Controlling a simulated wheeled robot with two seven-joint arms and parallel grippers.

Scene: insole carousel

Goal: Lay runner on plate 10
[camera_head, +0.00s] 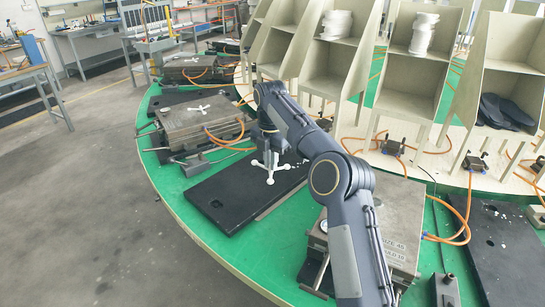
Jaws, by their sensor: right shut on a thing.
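My right gripper (268,150) is shut on a white runner (271,168), a branched piece with rounded ends. The runner hangs below the jaws over a black plate (228,192) on the green carousel top. I cannot tell whether it touches the plate. Left of my arm, the plate lies beside a grey mould block (400,240) whose lettering seems to read size 46, mould 10. My own arm covers part of that block. No plate number is readable. My left gripper is not in view.
Another mould block (200,118) with a white cross-shaped piece on top stands behind the plate, with orange hoses. Upright shelf bins (415,85) line the carousel's inner side; one holds dark insoles (505,112). Another black plate (500,240) lies at right.

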